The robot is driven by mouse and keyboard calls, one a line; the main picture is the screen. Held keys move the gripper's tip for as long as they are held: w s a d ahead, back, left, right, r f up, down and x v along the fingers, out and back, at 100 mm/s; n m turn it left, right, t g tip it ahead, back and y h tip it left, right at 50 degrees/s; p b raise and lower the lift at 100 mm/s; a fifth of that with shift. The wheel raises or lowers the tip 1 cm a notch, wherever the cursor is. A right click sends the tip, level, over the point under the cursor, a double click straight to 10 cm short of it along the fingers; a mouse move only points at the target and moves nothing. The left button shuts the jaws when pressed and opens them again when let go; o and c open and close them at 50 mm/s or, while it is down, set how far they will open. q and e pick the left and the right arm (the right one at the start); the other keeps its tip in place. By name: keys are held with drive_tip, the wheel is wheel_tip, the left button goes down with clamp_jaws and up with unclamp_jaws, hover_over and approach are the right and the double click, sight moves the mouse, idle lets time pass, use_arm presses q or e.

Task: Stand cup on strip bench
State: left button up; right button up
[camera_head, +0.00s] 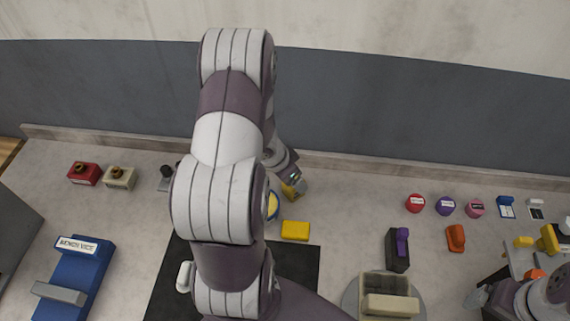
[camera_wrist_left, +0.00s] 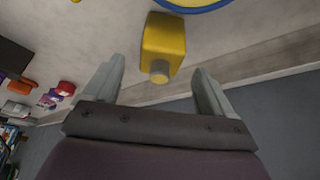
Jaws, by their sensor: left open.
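My left gripper (camera_head: 291,181) is open near the back of the worktop. In the left wrist view its two fingers (camera_wrist_left: 160,88) stand apart, with a yellow block with a grey round knob (camera_wrist_left: 163,45) just beyond and between them. I see no contact with it. This block also shows beside the gripper in the head view (camera_head: 295,190). A white rounded thing (camera_head: 185,276) lies at the black mat (camera_head: 300,265), partly hidden by my left arm; I cannot tell if it is the cup. I cannot make out the strip bench. My right gripper (camera_head: 478,298) is at lower right, its jaws unclear.
A blue and yellow round thing (camera_head: 273,206) and a yellow box (camera_head: 295,230) are close to my left gripper. A blue vice (camera_head: 75,275) stands at left. Red, purple and pink round things (camera_head: 446,206) stand at right. A low ledge (camera_head: 350,165) runs along the wall.

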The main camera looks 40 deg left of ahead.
use_arm(q)
drive_tip(key=d+r+n+y+p, duration=0.1)
drive_tip(key=d+r+y+p, duration=0.2)
drive_tip(key=r, duration=0.9)
drive_tip(key=s+d+n+g+h+b, duration=0.1)
drive_tip(key=s+d+g+h+b, duration=0.1)
drive_tip(key=s+d, duration=0.6)
drive_tip(key=d+b, duration=0.1)
drive_tip(key=d, duration=0.3)
drive_tip(key=shift+d+r+n+g+b, duration=0.15)
drive_tip(key=shift+r+n+g+b, duration=0.15)
drive_tip(key=shift+r+g+b, duration=0.1)
drive_tip(key=shift+s, duration=0.1)
